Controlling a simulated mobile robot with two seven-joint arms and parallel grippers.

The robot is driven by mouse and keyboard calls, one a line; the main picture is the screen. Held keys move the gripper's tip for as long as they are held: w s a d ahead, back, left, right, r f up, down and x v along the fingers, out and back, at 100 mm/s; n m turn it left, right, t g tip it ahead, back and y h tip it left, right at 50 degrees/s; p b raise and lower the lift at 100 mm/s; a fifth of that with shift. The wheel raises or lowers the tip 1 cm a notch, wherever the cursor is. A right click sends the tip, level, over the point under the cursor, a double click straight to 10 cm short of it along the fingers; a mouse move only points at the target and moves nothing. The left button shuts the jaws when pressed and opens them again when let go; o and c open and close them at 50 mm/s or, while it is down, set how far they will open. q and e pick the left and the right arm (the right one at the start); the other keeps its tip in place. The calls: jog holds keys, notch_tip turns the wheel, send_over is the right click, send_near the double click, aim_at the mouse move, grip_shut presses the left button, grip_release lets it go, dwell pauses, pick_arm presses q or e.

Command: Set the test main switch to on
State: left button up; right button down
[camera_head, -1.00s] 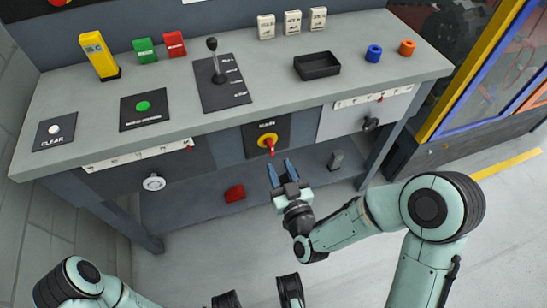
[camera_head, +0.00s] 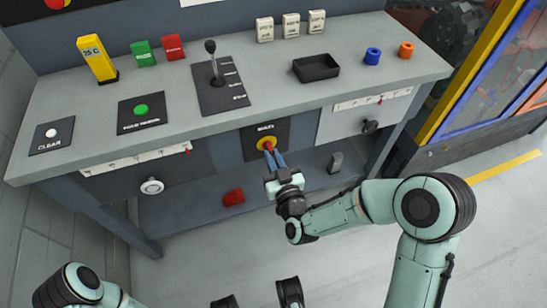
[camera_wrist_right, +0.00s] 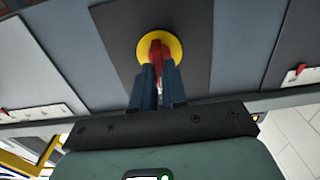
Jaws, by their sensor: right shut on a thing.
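The main switch is a red handle on a round yellow plate (camera_head: 262,143), set in a dark panel on the front of the bench. In the right wrist view the red handle (camera_wrist_right: 157,57) stands out from the yellow disc (camera_wrist_right: 176,46). My right gripper (camera_head: 273,158) reaches up to the switch from the front. Its blue fingers (camera_wrist_right: 158,85) are shut on the red handle, and their tips hide part of it. The left gripper is not in view; only part of my left arm shows at the bottom left.
The bench top (camera_head: 180,105) carries a lever (camera_head: 215,65), a black tray (camera_head: 316,67), push buttons and several coloured blocks. A red block (camera_head: 233,197) lies on the lower shelf.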

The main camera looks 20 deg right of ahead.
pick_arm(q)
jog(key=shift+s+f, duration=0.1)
pick_arm(e)
jog(key=m+b, duration=0.1)
jog(key=m, duration=0.2)
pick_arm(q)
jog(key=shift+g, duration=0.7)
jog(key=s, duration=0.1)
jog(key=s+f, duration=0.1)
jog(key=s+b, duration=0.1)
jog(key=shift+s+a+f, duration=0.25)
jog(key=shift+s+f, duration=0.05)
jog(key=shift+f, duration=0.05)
pick_arm(e)
jog(key=m, duration=1.4)
jog(key=shift+d+f+m, duration=0.25)
jog(key=shift+f+m, duration=0.05)
jog(key=shift+m, duration=0.1)
jog(key=c, duration=1.2)
grip_release()
jog(key=shift+o, duration=0.2)
